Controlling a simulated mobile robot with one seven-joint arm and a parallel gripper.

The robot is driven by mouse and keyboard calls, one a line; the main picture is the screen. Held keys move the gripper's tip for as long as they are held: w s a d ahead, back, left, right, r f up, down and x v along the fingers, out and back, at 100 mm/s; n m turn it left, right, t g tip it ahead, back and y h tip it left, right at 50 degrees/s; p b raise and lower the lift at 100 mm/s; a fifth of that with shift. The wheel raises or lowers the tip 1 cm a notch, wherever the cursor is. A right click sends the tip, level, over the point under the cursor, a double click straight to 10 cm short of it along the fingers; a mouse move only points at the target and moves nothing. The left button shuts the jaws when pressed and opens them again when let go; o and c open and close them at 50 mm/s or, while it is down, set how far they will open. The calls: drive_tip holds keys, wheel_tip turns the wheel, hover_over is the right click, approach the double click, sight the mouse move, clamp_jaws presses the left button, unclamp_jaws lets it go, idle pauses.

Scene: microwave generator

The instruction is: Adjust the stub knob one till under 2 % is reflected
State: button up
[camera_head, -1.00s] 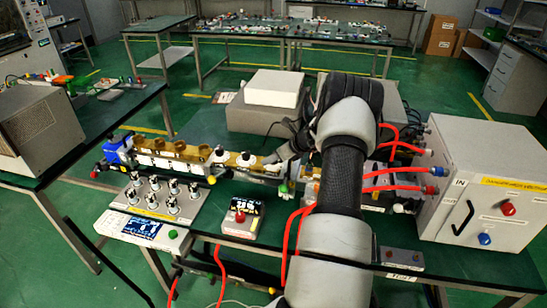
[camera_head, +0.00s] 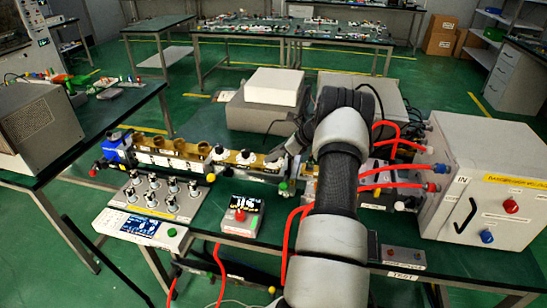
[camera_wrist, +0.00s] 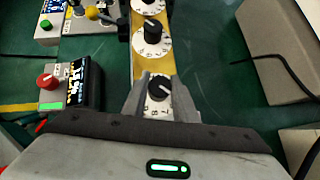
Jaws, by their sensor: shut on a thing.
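A brass waveguide section (camera_wrist: 143,65) carries a row of black knobs on white numbered dials. My gripper (camera_wrist: 163,90) is shut on the nearest black stub knob (camera_wrist: 157,86), with one finger on each side of it. Its white dial shows partly between the fingers. Another knob (camera_wrist: 152,32) on its own dial stands free ahead of it. In the head view my gripper (camera_head: 287,156) is at the right end of the dial row, mostly hidden behind my arm. The small meter (camera_head: 240,216) with a lit screen stands in front; its digits are too small to read surely.
A panel with several metal stub posts (camera_head: 156,196) and a blue screen stands at the front left. A grey generator box (camera_head: 490,190) with red cables stands at the right. A white box (camera_head: 274,87) sits behind the waveguide. The small meter's red button (camera_wrist: 47,81) is left of my gripper.

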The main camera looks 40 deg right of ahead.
drive_tip(key=shift+f+n+g+y+b, duration=0.2)
drive_tip(key=shift+n+g+y+b, duration=0.3)
drive_tip(key=shift+n+y+b, duration=0.35)
drive_tip(key=shift+r+n+b, duration=0.15)
drive_tip(key=shift+n+b, duration=0.3)
drive_tip(key=shift+n, duration=0.1)
drive_tip(key=shift+r+g, duration=0.1)
drive_tip(key=shift+g, duration=0.2)
drive_tip(key=o, duration=1)
drive_tip(key=shift+o, duration=0.2)
drive_tip(key=v, duration=1.7)
drive_tip(key=shift+s+d, duration=0.2)
drive_tip(key=shift+d, duration=0.1)
